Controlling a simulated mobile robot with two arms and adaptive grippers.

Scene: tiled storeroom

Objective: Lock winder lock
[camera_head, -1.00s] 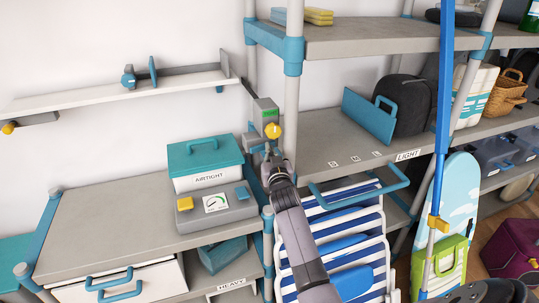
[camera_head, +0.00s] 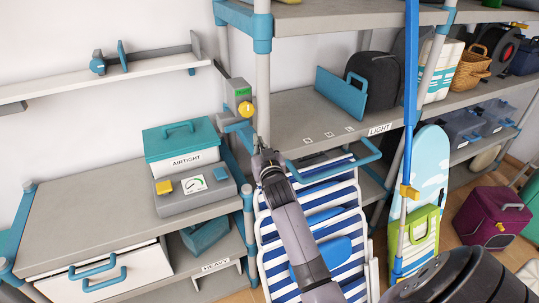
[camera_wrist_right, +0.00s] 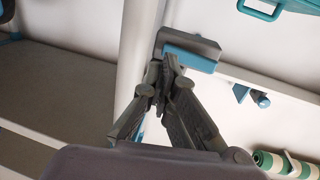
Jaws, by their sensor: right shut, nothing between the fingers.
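A small grey box (camera_head: 240,92) with a green light and a round yellow knob (camera_head: 245,108) is fixed near the shelf post in the head view. It seems to be the winder lock. A grey and blue lever-like part (camera_head: 235,125) sits just under it. My right gripper (camera_head: 262,158) is shut and empty, below and to the right of this part, apparently apart from it in the head view. In the right wrist view my shut fingertips (camera_wrist_right: 165,68) are close to a grey block with a blue face (camera_wrist_right: 192,52); I cannot tell whether they touch. My left gripper is not in view.
The shelf post (camera_head: 263,80) stands close by my gripper. A teal AIRTIGHT box (camera_head: 180,142) rests on a grey gauge unit (camera_head: 198,190) at left. A blue pole (camera_head: 410,100) rises at right.

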